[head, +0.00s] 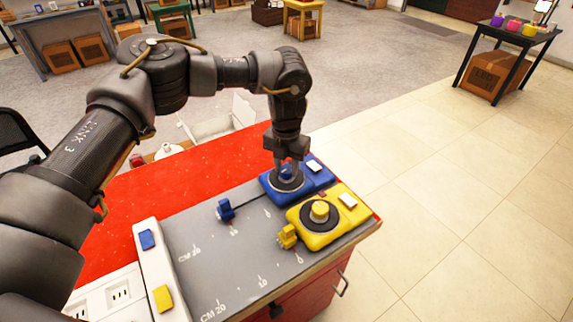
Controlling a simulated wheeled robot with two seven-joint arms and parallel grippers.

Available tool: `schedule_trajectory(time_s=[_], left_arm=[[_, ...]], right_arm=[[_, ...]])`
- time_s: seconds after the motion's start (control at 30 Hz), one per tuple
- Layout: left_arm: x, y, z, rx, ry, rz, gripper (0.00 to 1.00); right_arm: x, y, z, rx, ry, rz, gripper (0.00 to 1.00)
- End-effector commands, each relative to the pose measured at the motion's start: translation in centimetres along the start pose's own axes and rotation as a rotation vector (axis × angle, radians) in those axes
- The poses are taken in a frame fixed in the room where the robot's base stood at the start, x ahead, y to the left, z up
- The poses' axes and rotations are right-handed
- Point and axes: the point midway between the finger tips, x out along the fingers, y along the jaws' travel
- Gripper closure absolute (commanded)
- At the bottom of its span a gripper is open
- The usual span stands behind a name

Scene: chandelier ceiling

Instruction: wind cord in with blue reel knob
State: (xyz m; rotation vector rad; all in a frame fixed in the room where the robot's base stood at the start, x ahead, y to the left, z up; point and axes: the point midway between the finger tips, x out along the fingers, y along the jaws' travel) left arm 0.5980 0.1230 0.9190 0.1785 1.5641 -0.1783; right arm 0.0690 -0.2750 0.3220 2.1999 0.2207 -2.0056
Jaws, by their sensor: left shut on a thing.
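In the head view, the blue reel base (319,175) sits at the far right corner of a grey board (200,258). My left gripper (287,177) points down over the blue reel and is shut on its knob, which the fingers mostly hide. A small blue cord piece (225,209) lies on the board left of the reel, near the centimetre scale. The yellow reel (341,227) with its round yellow knob stands just in front of the blue one, with a yellow cord piece (287,236) close at its left. My right gripper is out of view.
A white strip (150,268) with a blue and a yellow pad borders the board's left end. The red tabletop (150,205) behind the board is mostly clear. A drawer handle (342,284) sticks out at the right front. Open tiled floor lies to the right.

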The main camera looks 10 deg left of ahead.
Motion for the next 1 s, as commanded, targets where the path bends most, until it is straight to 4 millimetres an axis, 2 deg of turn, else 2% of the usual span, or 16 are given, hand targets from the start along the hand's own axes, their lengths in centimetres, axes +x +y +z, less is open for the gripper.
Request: schedule_trajectory(time_s=[1.0], left_arm=[[-0.11,0.0,0.1,0.965,-0.003,0.001,0.88]], right_arm=[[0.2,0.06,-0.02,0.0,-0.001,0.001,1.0]])
